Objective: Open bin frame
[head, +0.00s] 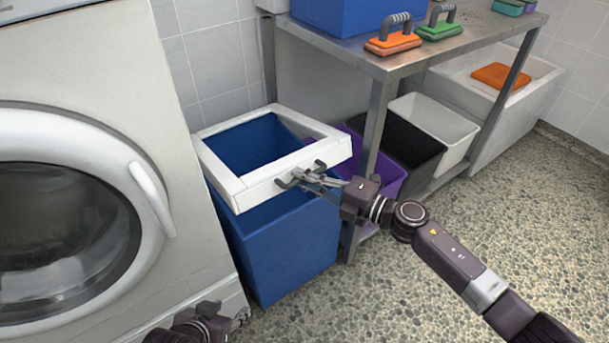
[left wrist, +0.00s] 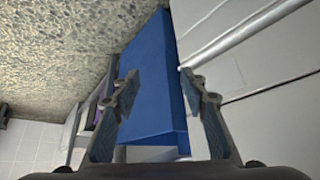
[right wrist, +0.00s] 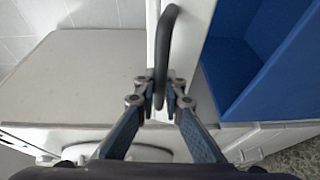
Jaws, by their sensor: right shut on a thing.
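The white bin frame (head: 236,189) is a square rim on top of the blue bin (head: 280,250). Its front edge is tilted up off the bin, and the blue interior shows through it. My right gripper (head: 308,180) is shut on the dark handle (head: 292,181) at the frame's front edge; the handle (right wrist: 166,50) also shows between the fingers in the right wrist view. My left gripper (head: 238,318) is low in front of the washer, apart from the bin. In the left wrist view its fingers (left wrist: 160,95) are spread, with nothing between them and the blue bin behind.
A white washing machine (head: 190,235) stands close on the left. A metal table (head: 440,58) on the right carries orange (head: 393,42) and green (head: 437,28) brushes. Purple (head: 388,176), black (head: 410,140) and white (head: 440,122) bins stand under it. Pebbled floor (head: 470,215) is clear at front right.

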